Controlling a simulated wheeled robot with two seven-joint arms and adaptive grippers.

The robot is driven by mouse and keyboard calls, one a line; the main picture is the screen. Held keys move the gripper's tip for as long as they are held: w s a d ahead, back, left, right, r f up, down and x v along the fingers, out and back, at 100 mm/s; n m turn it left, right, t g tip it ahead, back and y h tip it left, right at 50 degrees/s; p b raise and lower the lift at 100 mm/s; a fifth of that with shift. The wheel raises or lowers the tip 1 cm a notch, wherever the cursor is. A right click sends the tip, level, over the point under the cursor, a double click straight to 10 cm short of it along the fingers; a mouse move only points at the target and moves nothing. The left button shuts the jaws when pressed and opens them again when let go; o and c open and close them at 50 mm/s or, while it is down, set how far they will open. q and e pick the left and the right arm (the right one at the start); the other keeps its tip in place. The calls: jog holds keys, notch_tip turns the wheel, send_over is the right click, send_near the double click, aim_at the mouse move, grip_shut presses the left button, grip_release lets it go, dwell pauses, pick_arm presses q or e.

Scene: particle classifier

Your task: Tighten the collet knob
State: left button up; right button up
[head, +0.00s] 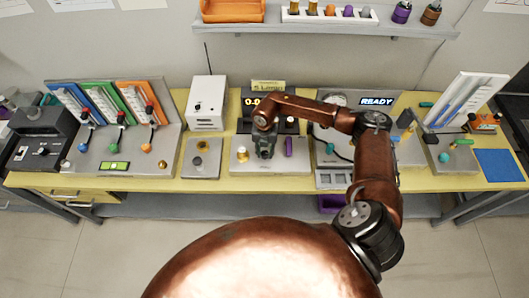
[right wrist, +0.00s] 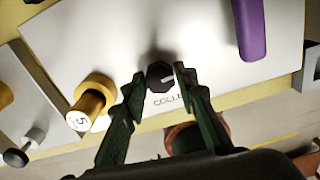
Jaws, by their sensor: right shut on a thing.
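The collet knob (right wrist: 160,75) is a small black knob with a light mark on top, on a white panel with partly hidden lettering that begins "COLLE". My right gripper (right wrist: 160,84) is shut on it, with one dark green finger on each side. In the head view my right gripper (head: 265,150) points down over the white panel (head: 297,169) at the middle of the bench, and the knob is hidden beneath it. My left gripper is not in view.
A brass cylinder marked 5 (right wrist: 88,103) stands left of the knob, and a purple handle (right wrist: 249,28) lies to the right. On the yellow bench, a white box (head: 207,103) stands behind left and a READY display (head: 377,101) to the right.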

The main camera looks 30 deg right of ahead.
aim_at(265, 153)
jog(key=shift+w+r, duration=0.25)
jog(key=shift+w, duration=0.15)
jog(key=o, duration=1.1)
jog(key=shift+s+f, duration=0.1)
jog(key=shift+f, duration=0.05)
jog(key=shift+o, duration=0.3)
jog(key=shift+s, duration=0.1)
notch_tip(265, 153, up, 12)
